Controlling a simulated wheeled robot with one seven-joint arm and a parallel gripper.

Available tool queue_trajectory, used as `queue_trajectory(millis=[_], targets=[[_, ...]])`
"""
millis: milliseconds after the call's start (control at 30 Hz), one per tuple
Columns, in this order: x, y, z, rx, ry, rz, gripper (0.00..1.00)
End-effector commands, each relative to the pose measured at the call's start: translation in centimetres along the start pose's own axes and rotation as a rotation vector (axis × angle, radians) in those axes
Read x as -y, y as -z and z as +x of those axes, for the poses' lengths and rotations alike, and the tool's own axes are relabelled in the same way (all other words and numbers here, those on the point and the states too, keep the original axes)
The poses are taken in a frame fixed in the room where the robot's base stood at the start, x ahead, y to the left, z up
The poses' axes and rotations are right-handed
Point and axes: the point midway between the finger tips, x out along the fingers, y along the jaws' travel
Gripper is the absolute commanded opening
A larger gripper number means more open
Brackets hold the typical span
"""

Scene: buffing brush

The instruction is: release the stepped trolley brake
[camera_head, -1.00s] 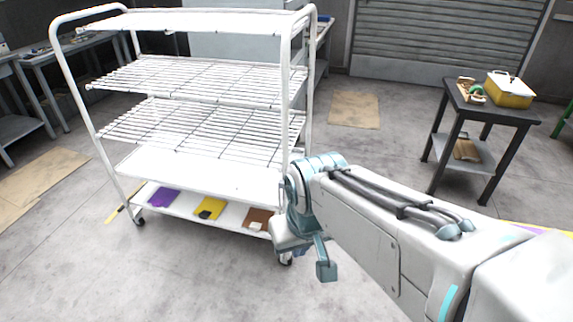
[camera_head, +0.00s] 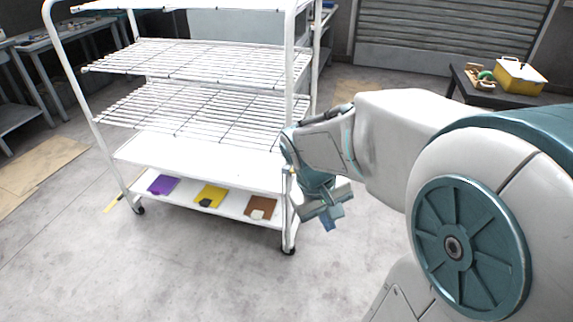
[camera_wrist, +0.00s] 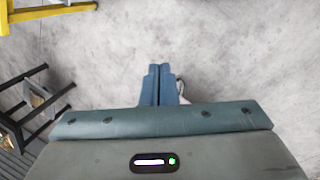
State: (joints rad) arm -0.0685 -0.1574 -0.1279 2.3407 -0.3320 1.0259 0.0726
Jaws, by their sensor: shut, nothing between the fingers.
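The stepped white trolley (camera_head: 200,146) stands left of centre in the head view, on castors. Its front left castor (camera_head: 139,210) and front right castor (camera_head: 288,250) show on the floor. I cannot make out a brake lever on either. My gripper (camera_head: 330,222) is just right of the trolley's near right post, above the floor and higher than the castor. In the wrist view its blue fingers (camera_wrist: 158,84) are shut together and empty, over bare floor. A small pale, dark-edged thing (camera_wrist: 182,92) shows beside them, too hidden to identify.
Purple (camera_head: 163,185), yellow (camera_head: 209,195) and brown (camera_head: 260,207) pads lie on the trolley's bottom shelf. A dark side table (camera_head: 460,80) with a yellow box (camera_head: 520,76) stands back right. Workbenches (camera_head: 50,45) stand back left. The floor before the trolley is clear.

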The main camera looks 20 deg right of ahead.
Motion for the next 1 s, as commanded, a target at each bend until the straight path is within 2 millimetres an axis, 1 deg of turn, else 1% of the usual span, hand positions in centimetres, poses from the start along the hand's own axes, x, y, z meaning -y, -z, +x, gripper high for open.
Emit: queue_trajectory(millis=[33,100,400,600,667,800,867,1000], targets=[[-0.5,0.9,2.5,0.053,-0.044,-0.019,0.00],[-1.9,1.9,4.6,0.121,-0.114,-0.042,0.00],[-7.6,6.4,13.0,0.397,-0.458,-0.154,0.00],[-10.8,10.0,17.7,0.559,-0.729,-0.245,0.00],[-11.6,11.3,19.0,0.602,-0.817,-0.275,0.00],[-12.9,14.6,21.7,0.690,-1.033,-0.354,0.00],[-13.3,16.2,22.9,0.722,-1.129,-0.391,0.00],[-13.2,20.1,25.5,0.780,-1.364,-0.485,0.00]])
